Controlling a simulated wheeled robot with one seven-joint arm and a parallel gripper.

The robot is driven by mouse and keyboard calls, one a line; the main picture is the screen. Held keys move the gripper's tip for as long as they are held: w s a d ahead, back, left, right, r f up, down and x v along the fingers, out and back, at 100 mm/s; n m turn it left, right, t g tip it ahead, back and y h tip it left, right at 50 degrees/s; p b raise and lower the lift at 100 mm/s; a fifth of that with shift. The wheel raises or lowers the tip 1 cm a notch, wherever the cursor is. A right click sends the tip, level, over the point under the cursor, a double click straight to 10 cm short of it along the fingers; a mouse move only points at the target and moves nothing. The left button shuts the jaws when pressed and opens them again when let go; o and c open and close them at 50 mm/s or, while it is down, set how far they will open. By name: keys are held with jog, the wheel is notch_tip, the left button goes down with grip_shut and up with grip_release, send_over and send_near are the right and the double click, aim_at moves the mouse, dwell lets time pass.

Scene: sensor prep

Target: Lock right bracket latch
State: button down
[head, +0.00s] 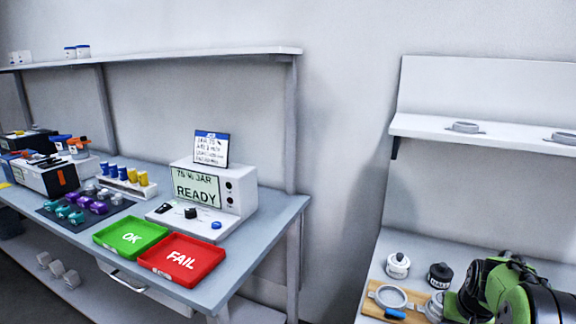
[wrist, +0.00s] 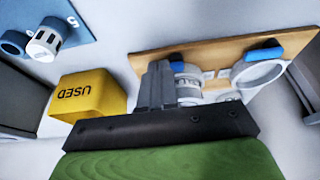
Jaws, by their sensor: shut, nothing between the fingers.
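A wooden board (head: 372,309) on the right bench carries two pale ring brackets. In the head view the left bracket (head: 376,291) is an empty ring with a blue latch (head: 395,314) at its front. The right bracket (head: 433,306) is partly hidden by my arm. In the wrist view the right bracket (wrist: 190,84) appears to hold a white cylindrical part; its blue latch (wrist: 179,57) shows just beyond my fingers. The empty ring (wrist: 260,76) and its latch (wrist: 264,54) lie to the right. My gripper (wrist: 158,72) is shut and empty, beside the right bracket; contact is unclear.
A yellow USED box (wrist: 88,97) and a blue mat (wrist: 62,22) with a white part lie left in the wrist view. White (head: 398,265) and black (head: 440,275) jars stand behind the board. A shelf (head: 480,135) hangs above.

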jog(key=shift+a, duration=0.15)
jog(key=shift+s+a, duration=0.1)
jog(key=shift+a, duration=0.15)
dwell(0.5)
jog(key=shift+a, duration=0.35)
jog(key=shift+a, duration=0.2)
jog(key=shift+a, duration=0.2)
jog(key=shift+w, duration=0.2)
jog(key=shift+w+a, duration=0.15)
jog(key=shift+a, duration=0.15)
